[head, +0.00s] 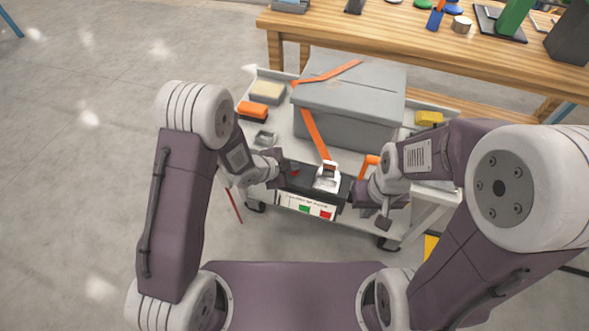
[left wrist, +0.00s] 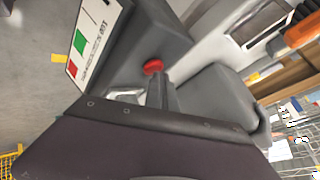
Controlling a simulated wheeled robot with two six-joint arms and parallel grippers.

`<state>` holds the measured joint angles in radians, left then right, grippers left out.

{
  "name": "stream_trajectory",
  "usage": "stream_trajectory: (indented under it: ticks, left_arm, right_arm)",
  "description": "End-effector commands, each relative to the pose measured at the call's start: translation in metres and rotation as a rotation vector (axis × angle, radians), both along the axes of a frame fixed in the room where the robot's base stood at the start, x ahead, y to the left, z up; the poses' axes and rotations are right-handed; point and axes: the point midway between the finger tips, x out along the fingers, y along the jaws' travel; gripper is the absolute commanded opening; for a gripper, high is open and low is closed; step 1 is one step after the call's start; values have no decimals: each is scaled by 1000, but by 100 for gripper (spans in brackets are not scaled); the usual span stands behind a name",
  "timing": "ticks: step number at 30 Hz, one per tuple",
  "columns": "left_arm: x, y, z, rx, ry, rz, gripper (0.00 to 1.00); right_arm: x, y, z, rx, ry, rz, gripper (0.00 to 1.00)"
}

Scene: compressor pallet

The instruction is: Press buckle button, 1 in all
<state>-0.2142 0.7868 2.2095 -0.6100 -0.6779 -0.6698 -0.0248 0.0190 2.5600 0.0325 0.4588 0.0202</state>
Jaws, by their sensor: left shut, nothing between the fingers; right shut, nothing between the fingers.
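A red round button (head: 294,168) sits on the dark block at the front of the cart; it shows larger in the left wrist view (left wrist: 153,66). A metal buckle (head: 327,177) stands to its right at the lower end of an orange strap (head: 315,135). The strap runs over a grey lidded box (head: 352,97). My left gripper (head: 282,171) is shut and empty, with its tip right by the red button; I cannot tell whether they touch. My right gripper (head: 378,212) is shut and empty, right of the dark block.
The cart (head: 279,135) also carries an orange item (head: 253,110), a beige block (head: 267,91) and a yellow item (head: 429,118). An orange handle (head: 369,162) rises near my right gripper. A wooden workbench (head: 400,37) stands behind. The floor at left is clear.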

Motion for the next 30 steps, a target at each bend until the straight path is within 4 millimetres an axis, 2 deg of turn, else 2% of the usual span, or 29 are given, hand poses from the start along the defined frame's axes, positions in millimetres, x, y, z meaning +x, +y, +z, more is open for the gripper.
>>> stream_trajectory:
  ticks: [10,21,30]
  left_arm:
    - [0,0,19,1,1,0,0]
    - [0,0,20,0,1,-1,0]
    - [0,0,49,0,0,0,0]
  right_arm:
    - [0,0,17,0,0,0,0]
    - [0,0,18,0,0,0,0]
    - [0,0,44,0,0,0,0]
